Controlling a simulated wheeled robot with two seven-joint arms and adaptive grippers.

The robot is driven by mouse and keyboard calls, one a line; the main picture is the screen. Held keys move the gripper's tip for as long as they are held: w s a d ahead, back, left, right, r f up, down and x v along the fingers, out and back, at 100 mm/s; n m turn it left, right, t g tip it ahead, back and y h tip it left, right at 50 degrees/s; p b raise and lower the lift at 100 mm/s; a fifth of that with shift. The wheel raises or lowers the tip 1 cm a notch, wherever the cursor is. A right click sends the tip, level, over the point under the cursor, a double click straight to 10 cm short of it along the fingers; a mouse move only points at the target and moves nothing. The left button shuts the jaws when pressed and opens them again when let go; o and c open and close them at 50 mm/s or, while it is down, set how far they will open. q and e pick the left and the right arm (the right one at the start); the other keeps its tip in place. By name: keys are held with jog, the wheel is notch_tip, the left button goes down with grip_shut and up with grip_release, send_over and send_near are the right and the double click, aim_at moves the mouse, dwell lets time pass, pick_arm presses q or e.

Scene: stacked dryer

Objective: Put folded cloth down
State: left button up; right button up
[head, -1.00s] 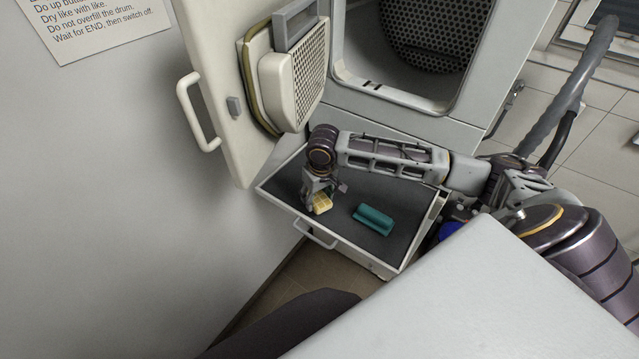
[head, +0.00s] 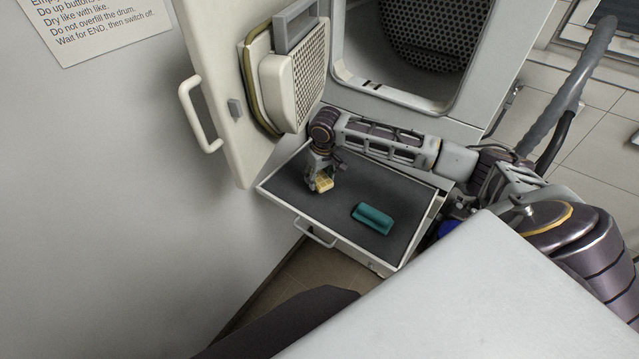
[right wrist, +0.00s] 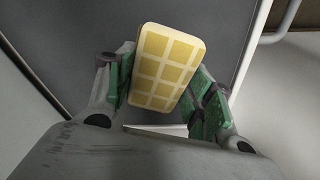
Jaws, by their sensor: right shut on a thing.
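The folded cloth (head: 324,184) is small, yellow and checked. In the right wrist view the cloth (right wrist: 166,68) sits tilted between the green-padded fingers of my right gripper (right wrist: 165,92). In the head view my right gripper (head: 319,178) points down over the pull-out shelf (head: 290,190), shut on the cloth, left of the teal object. The cloth is at or just above the dark shelf surface; I cannot tell whether it touches. My left gripper is not in view.
A teal folded item (head: 373,218) lies on the shelf, right of the cloth. The open dryer door (head: 235,105) stands at the left, above the shelf, and the dryer drum (head: 420,35) is behind. The shelf is bare around the cloth. A white surface (head: 470,300) fills the lower right.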

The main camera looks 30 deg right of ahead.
aim_at(320, 178)
jog(key=shift+f, duration=0.1)
jog(key=shift+f, duration=1.65)
jog(key=shift+f+p, duration=0.1)
jog(key=shift+p, duration=0.25)
jog(key=o, duration=1)
jog(key=shift+c, duration=0.2)
jog(key=shift+s+r+b, duration=0.2)
jog(key=shift+s+r, duration=0.1)
jog(key=shift+r, duration=1.7)
jog(key=shift+s+r+b, duration=0.15)
jog(key=shift+s+r, duration=0.1)
jog(key=shift+r, duration=1.8)
jog(key=shift+s+r+b, duration=0.2)
jog(key=shift+s+r, duration=0.1)
jog(key=shift+r, duration=1.7)
jog(key=shift+s, duration=0.15)
